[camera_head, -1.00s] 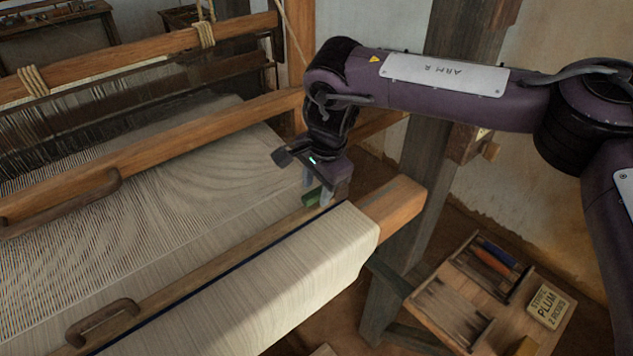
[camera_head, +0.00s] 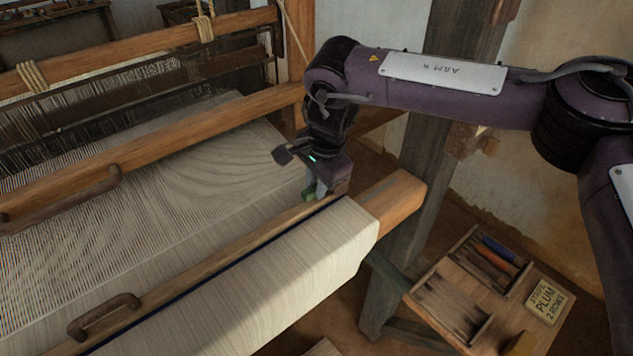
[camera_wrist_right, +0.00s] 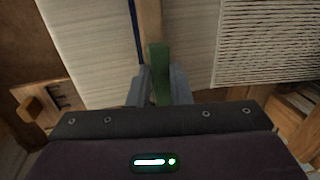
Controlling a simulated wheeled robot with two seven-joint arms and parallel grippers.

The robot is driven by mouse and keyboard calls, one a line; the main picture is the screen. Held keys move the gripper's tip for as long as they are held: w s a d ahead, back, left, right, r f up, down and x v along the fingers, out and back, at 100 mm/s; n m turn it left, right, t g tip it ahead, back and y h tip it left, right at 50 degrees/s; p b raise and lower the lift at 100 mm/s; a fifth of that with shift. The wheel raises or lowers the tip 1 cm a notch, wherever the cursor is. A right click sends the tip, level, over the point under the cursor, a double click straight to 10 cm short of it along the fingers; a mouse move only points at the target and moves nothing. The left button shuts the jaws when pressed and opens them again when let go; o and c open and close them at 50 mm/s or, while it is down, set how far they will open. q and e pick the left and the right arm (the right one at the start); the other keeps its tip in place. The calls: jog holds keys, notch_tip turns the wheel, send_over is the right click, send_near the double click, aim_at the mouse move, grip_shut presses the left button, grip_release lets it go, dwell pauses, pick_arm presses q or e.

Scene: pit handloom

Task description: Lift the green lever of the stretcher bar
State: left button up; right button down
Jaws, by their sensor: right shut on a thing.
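The green lever (camera_wrist_right: 160,68) stands between the two fingers of my right gripper (camera_wrist_right: 162,88) in the right wrist view. The fingers are shut on it. In the head view my right gripper (camera_head: 319,192) is at the right end of the wooden stretcher bar (camera_head: 205,268), and only a small part of the green lever (camera_head: 309,193) shows beside the fingers. The bar lies across the cloth and also shows in the right wrist view (camera_wrist_right: 150,22). My left gripper is not in view.
Pale cloth (camera_head: 270,262) wraps over the front beam, whose wooden end (camera_head: 398,198) sticks out on the right. A dark handle (camera_head: 104,315) sits on the bar's left part. A wooden tray (camera_head: 452,309) and a card reading "STRIPE PLUM 2 ROWS" (camera_head: 548,300) are at lower right.

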jog(key=shift+r, duration=0.1)
jog(key=y, duration=0.1)
jog(key=r+g+p, duration=0.1)
jog(key=y+p, duration=0.1)
jog(key=shift+w+d+r+g+y, duration=0.3)
jog(key=shift+d+r+g, duration=0.05)
jog(key=shift+d+g, duration=0.05)
jog(key=shift+w+d+r+m+g+y+p, duration=0.2)
jog(key=shift+w+d+r+g+y+p, duration=0.15)
jog(key=shift+g+y, duration=0.3)
jog(key=shift+w+d+r+m+g+y+p, duration=0.1)
jog(key=shift+d+r+m+g+y+p, duration=0.15)
jog(key=shift+g+y+p, duration=0.35)
jog(key=shift+y, duration=0.25)
